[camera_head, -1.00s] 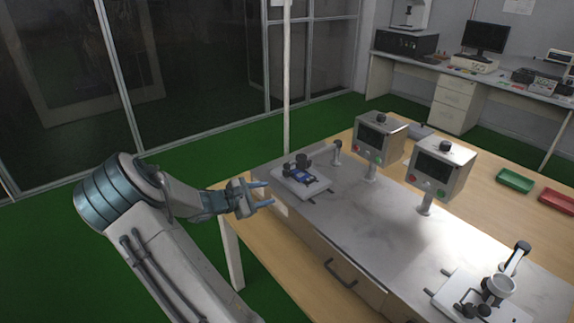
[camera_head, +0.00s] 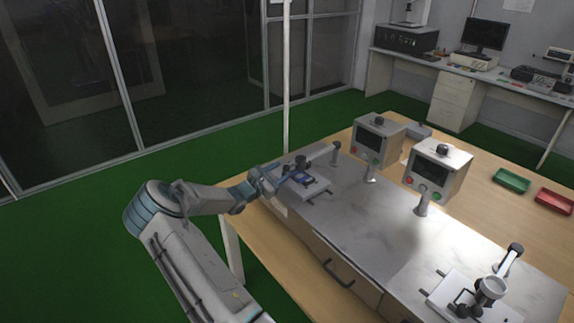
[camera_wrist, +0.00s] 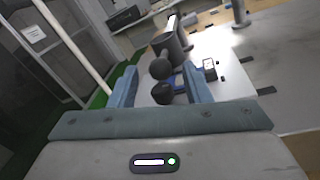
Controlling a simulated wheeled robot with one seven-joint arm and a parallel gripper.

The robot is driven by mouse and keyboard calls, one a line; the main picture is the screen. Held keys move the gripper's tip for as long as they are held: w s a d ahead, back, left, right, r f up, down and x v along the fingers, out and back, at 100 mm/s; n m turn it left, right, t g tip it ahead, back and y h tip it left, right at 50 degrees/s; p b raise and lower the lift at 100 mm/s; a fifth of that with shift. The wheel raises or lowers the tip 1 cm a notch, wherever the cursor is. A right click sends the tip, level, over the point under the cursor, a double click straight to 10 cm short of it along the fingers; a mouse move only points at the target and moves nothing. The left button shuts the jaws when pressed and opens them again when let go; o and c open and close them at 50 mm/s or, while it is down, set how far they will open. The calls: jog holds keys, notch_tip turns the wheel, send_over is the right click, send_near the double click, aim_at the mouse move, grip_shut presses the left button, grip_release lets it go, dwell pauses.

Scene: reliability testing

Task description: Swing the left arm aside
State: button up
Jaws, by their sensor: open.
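The left test station on the grey bench has a white base plate (camera_head: 316,188) with a blue device (camera_head: 303,179) on it. The left arm (camera_head: 324,155) is a light bar with dark knobs, reaching over the plate. In the wrist view, the arm (camera_wrist: 172,38) ends in dark round knobs (camera_wrist: 160,68). My gripper (camera_head: 281,175) is open at the left edge of this station, partly covering it. In the wrist view, my fingers (camera_wrist: 159,82) stand on either side of the knobs. Whether they touch them I cannot tell.
Green (camera_head: 512,180) and red (camera_head: 554,201) trays lie at the right. Green floor is free left of the bench.

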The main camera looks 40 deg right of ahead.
aim_at(284, 169)
jog(key=shift+w+d+p, duration=0.1)
jog(key=shift+d+p, duration=0.2)
jog(key=shift+d, duration=1.55)
grip_shut()
jog(key=shift+w+a, duration=0.1)
